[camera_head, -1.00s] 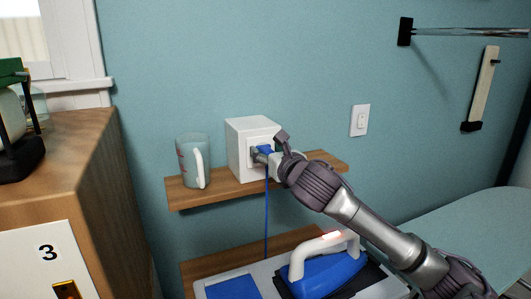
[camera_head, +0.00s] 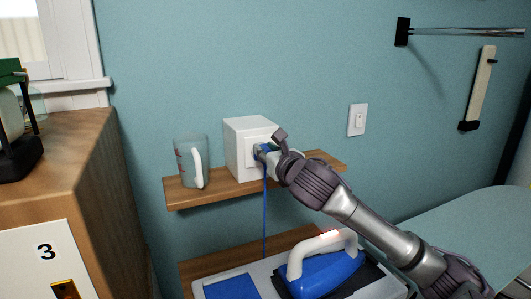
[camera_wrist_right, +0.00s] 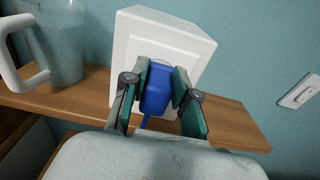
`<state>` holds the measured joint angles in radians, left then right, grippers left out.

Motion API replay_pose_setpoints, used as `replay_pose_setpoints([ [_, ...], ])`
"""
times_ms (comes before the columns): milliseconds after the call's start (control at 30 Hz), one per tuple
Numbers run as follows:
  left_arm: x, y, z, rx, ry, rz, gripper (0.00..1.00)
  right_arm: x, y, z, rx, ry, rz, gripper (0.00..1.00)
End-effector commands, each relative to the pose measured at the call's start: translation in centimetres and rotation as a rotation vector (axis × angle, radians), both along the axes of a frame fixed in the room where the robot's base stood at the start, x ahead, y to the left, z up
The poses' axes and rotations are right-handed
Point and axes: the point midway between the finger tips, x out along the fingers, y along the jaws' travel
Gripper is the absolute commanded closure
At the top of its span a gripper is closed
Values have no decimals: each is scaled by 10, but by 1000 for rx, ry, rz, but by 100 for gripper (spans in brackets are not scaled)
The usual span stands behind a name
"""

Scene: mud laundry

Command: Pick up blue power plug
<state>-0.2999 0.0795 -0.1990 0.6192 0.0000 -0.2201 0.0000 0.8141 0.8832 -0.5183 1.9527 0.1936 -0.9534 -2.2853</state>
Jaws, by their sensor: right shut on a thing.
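The blue power plug (camera_wrist_right: 156,88) sits at the face of a white outlet box (camera_wrist_right: 163,45) in the right wrist view. My right gripper (camera_wrist_right: 160,88) is shut on the plug, one finger on each side. In the head view the plug (camera_head: 262,150) is mostly hidden by my right gripper (camera_head: 270,152), and the white box (camera_head: 247,148) stands on the shelf. A blue cord (camera_head: 265,215) hangs from the plug. I cannot tell whether the plug's prongs are in the socket. My left gripper is not in view.
A measuring cup (camera_head: 188,165) stands left of the box on the wooden shelf (camera_head: 215,193). Below is a blue iron (camera_head: 328,272) with a white handle. A light switch (camera_head: 357,120) is on the wall. A wooden cabinet (camera_head: 75,160) stands at the left.

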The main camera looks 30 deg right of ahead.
Motion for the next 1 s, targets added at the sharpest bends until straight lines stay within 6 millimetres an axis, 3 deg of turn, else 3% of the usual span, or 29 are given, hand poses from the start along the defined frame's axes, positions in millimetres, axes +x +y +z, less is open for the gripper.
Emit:
replay_pose_setpoints([
  [133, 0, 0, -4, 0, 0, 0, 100, -4, 0, 9, -2, -5, 1, 100],
  [567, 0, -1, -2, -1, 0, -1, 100, -6, 0, 73, -1, -5, 0, 100],
  [767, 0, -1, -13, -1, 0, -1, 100, -52, 2, 67, -5, -4, 0, 100],
  [1000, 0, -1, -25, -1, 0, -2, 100, -121, 6, 66, -7, -3, -2, 100],
])
